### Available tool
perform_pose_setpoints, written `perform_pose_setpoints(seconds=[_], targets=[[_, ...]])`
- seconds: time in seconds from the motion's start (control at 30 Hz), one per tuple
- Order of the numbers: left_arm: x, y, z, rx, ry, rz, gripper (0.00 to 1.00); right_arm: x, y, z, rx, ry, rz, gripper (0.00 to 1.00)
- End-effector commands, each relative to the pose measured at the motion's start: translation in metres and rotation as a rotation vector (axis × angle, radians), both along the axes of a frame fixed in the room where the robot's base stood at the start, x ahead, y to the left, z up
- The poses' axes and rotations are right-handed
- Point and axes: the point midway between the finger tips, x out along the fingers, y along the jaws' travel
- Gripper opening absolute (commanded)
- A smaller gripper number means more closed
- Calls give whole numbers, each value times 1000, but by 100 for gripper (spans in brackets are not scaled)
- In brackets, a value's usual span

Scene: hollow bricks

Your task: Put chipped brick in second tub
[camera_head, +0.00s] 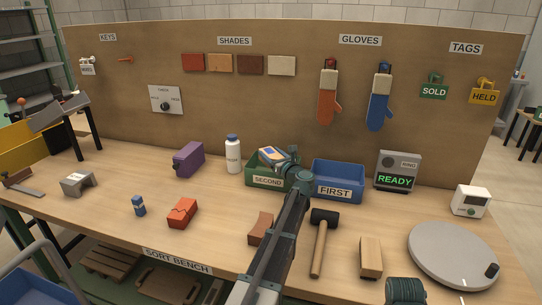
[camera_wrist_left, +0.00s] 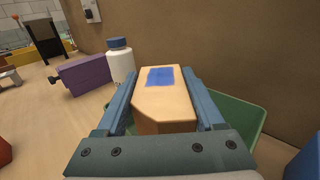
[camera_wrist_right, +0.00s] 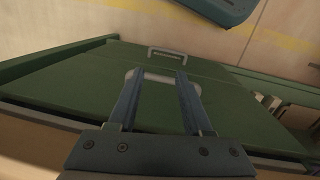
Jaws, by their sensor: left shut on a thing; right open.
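My left gripper (camera_head: 288,162) is shut on a tan brick (camera_head: 271,155) with a blue patch on top. In the left wrist view the brick (camera_wrist_left: 163,105) sits between both fingers (camera_wrist_left: 160,88), and one near corner looks cut away. The gripper holds it over the green tub (camera_head: 258,182) labelled SECOND, whose rim also shows below it in that view (camera_wrist_left: 247,112). The brick and arm hide part of the tub's inside. The blue tub (camera_head: 338,190) labelled FIRST stands to its right. My right gripper (camera_wrist_right: 158,82) is open and empty, facing a green drawer front with a grey handle.
A white bottle (camera_head: 233,155) and purple block (camera_head: 188,160) stand left of the tubs. A red brick (camera_head: 182,214), brown brick (camera_head: 260,229), mallet (camera_head: 319,245), tan block (camera_head: 370,259) and round turntable (camera_head: 453,255) lie nearer. A READY box (camera_head: 397,171) stands right.

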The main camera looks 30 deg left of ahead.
Motion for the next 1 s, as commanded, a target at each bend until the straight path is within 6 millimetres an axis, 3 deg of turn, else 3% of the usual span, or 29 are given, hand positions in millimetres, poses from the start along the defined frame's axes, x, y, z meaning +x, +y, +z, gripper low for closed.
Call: perform_pose_setpoints(seconds=[0.47, 0.5, 0.63, 1.0], targets=[[0, 0, -11, 1, 0, 0, 0, 0, 0, -11, 0, 0, 0, 50], [0, 0, -11, 0, 0, 0, 77, 0, 0, -11, 0, 0, 0, 50], [0, 0, -11, -1, 1, 0, 100, 0, 0, -11, 0, 0, 0, 50], [0, 0, -2, 0, 0, 0, 100, 0, 0, -2, 0, 0, 0, 50]])
